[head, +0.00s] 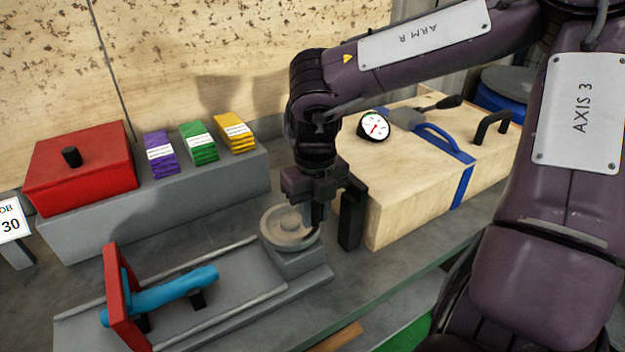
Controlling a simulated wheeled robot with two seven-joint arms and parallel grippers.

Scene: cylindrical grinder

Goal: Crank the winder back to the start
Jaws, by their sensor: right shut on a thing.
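The winder is a grey bed with a round disc-shaped wheel (287,229) on a block at its right end. My right gripper (318,222) points down at the right side of the wheel. It is shut on the wheel's crank handle, which the fingers mostly hide. A red upright plate (118,295) stands across the rails at the left end of the bed. A blue cylinder (165,292) lies on supports beside the plate. My left gripper is not in view.
A wooden box (400,205) with a blue strap, dial gauge and black handle stands close to the right of my gripper. A grey ledge (165,208) behind holds a red box (80,170) and purple, green and yellow stacks.

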